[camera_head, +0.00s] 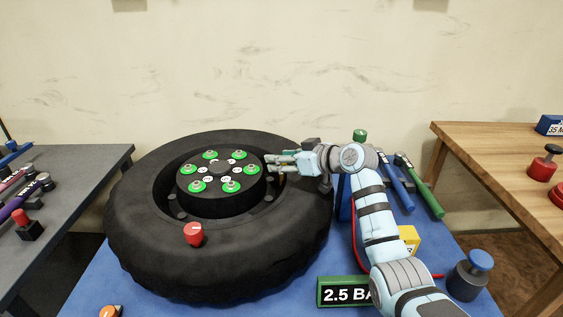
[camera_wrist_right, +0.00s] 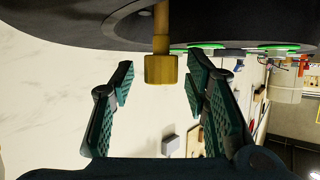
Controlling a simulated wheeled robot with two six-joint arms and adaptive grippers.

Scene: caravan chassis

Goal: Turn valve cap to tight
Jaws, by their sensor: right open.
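The black tyre (camera_head: 150,262) lies flat, with a dark hub (camera_head: 212,205) carrying several green-ringed nuts. A brass stem with a wider, faceted cap (camera_wrist_right: 161,69) shows in the right wrist view, close in front of my right gripper (camera_wrist_right: 158,88). The cap lies between the lines of its two open fingers, with a gap on each side. In the head view my right gripper (camera_head: 272,164) is at the right side of the hub, over the wheel, and largely hides the stem. My left gripper is not in view.
A red knob with a white mark (camera_head: 194,234) stands on the tyre's front. A "2.5 BA" sign (camera_head: 345,292), partly hidden by my arm, and a blue-topped knob (camera_head: 472,272) are at the front right. A green-handled tool (camera_head: 420,188) lies behind. Side tables hold other items.

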